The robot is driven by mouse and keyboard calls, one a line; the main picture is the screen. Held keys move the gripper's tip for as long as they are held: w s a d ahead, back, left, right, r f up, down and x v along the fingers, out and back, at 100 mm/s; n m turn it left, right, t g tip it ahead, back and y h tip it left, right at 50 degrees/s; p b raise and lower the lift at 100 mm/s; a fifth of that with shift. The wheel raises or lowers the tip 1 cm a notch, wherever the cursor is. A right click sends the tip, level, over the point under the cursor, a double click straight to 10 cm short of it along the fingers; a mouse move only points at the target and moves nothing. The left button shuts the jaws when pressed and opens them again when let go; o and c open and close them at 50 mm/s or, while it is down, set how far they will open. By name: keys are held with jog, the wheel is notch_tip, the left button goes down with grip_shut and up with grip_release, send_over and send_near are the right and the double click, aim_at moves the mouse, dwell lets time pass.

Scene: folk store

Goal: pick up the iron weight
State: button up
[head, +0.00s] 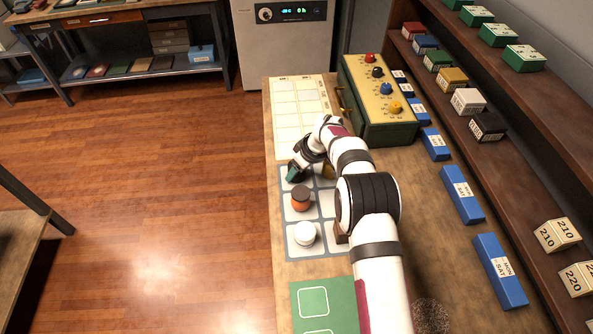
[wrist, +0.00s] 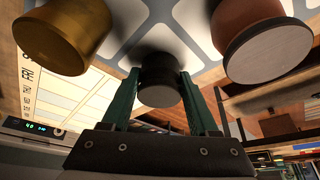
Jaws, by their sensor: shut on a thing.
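The iron weight (wrist: 161,82) is a dark, near-black cylinder in the middle of the wrist view. My gripper (wrist: 159,76) has its two green fingers on either side of it, shut on it. In the head view my gripper (head: 297,172) is over the upper left of the grey tray with pale squares (head: 283,214), and it hides most or all of the weight. I cannot tell whether the weight touches the tray. A brass weight (wrist: 62,38) is close on the left in the wrist view, and a copper-coloured weight (wrist: 262,38) is close on the right.
In the head view the copper-coloured weight (head: 301,199) and a white round piece (head: 305,234) stand below my gripper. The brass weight (head: 328,171) shows partly beside my arm. A panel box with coloured knobs (head: 378,100), a paper chart (head: 300,112) and a green mat (head: 313,285) share the bench.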

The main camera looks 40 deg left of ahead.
grip_shut()
jog(key=shift+r, duration=0.15)
